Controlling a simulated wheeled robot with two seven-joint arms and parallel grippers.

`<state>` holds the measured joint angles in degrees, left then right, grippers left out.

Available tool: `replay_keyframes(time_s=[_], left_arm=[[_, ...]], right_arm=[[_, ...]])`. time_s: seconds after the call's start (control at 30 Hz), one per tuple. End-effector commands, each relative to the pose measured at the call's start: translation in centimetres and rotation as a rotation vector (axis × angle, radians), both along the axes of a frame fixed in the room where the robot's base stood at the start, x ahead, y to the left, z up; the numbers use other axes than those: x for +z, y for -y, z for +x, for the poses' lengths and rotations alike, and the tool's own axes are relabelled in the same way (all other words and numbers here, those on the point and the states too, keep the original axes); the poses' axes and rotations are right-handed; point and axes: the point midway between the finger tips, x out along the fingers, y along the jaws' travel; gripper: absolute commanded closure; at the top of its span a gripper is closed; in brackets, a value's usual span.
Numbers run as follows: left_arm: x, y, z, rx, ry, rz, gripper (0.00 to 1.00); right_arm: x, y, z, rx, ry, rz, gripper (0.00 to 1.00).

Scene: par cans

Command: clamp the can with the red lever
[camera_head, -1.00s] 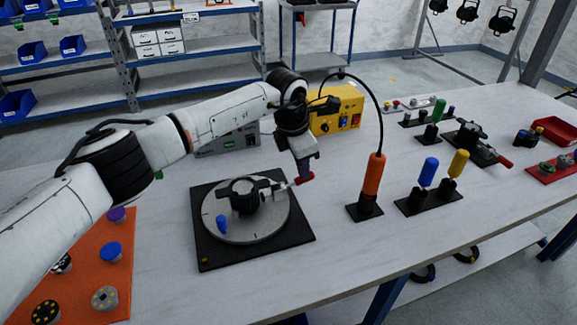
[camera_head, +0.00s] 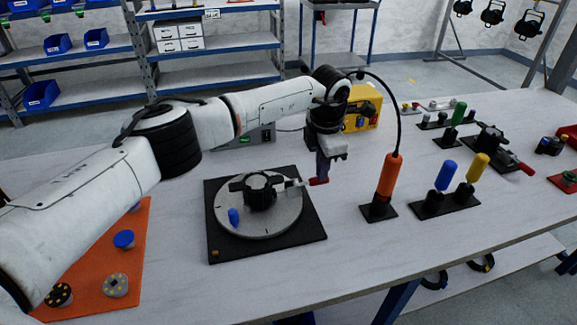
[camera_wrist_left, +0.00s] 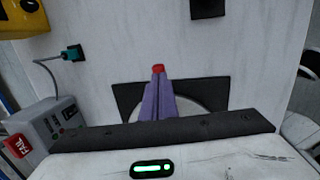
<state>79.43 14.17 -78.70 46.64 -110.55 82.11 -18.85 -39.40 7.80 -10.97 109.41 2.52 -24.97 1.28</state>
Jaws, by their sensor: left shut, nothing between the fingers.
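The can (camera_head: 260,192) is a dark ribbed body lying on a round grey plate (camera_head: 285,222) on a black square base. A clamp arm with a red lever (camera_head: 319,181) sticks out to its right. My left gripper (camera_head: 322,175) points down at the lever's red end, its purple fingers shut and empty. I cannot tell if the fingertips touch the lever. In the left wrist view the shut fingers (camera_wrist_left: 158,78) show with red at their tips, over the black base and plate. The can is hidden there. My right gripper is not in view.
A blue peg (camera_head: 233,216) stands on the plate. An orange-handled tool (camera_head: 393,172) with a cable stands to the right, near blue and yellow handles (camera_head: 447,175). A yellow power box (camera_head: 362,108) is behind. An orange mat (camera_head: 125,270) lies front left.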

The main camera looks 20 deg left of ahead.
Motion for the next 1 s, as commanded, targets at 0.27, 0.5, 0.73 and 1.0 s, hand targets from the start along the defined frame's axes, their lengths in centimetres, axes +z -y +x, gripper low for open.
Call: replay_keyframes(time_s=[0.27,0.5,0.73,1.0], left_arm=[[0.9,0.2,-0.1,-0.002,-0.002,-0.002,1.0],[5.4,0.7,-0.4,-0.003,0.006,-0.001,1.0],[10.4,1.2,-1.1,-0.002,0.006,0.0,1.0],[13.6,1.6,-1.5,-0.002,0.002,-0.001,1.0]], right_arm=[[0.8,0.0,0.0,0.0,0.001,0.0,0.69],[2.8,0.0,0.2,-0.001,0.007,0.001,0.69],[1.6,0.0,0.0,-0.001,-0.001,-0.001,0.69],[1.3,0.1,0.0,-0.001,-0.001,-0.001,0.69]])
